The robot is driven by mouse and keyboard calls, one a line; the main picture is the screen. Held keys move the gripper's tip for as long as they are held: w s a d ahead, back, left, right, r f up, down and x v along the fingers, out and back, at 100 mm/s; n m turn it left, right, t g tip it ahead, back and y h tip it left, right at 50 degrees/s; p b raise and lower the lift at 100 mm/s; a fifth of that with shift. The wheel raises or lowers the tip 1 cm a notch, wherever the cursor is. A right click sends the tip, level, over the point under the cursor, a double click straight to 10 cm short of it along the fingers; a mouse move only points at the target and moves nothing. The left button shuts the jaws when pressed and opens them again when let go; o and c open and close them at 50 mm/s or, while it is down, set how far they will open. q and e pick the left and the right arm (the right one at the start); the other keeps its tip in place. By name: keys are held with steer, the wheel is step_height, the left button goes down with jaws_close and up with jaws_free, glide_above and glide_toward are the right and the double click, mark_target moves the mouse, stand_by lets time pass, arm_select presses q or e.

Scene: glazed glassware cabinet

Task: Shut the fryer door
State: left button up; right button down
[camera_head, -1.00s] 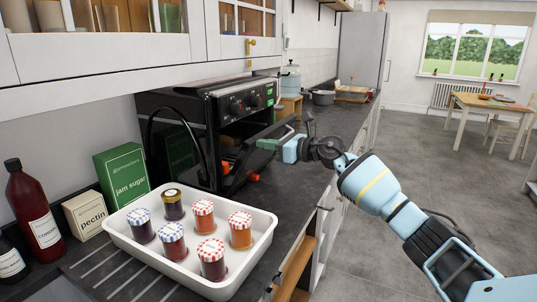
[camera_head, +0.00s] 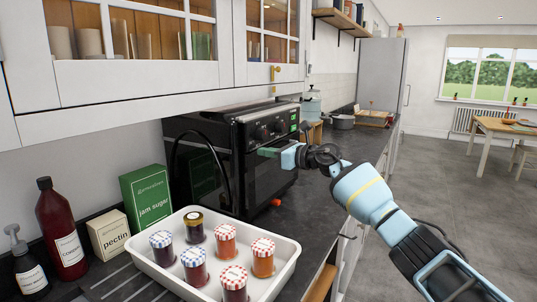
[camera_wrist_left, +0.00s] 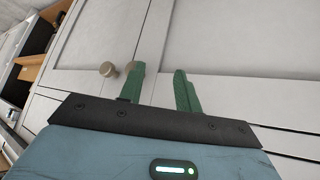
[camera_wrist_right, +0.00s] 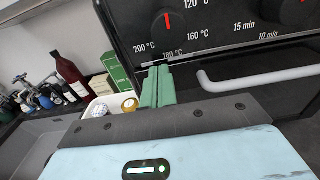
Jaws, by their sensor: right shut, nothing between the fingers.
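The black fryer (camera_head: 205,150) stands on the dark counter, with its dials and green display at the top of its front. Its door (camera_head: 265,182) stands upright, or nearly so, under the control panel; whether it is fully flush I cannot tell. My right gripper (camera_head: 264,151) is shut and empty, its green fingertips at the upper part of the door. In the right wrist view the fingers (camera_wrist_right: 157,86) are together below the temperature dial, left of the grey door handle (camera_wrist_right: 260,78). My left gripper (camera_wrist_left: 158,85) shows only in its wrist view, open and empty before white cupboard doors.
A white tray (camera_head: 166,274) of jam jars stands in front of the fryer, beside a jam sugar box (camera_head: 147,196), a pectin box (camera_head: 109,233) and bottles. A small orange-red piece (camera_head: 276,202) is at the fryer's base. Glazed cabinets (camera_head: 150,40) hang above.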

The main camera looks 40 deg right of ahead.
steer(key=shift+s, duration=0.1)
steer(key=v, duration=0.7)
steer(key=shift+s+d+b, duration=0.2)
steer(key=shift+s+b, duration=0.1)
stand_by(0.5)
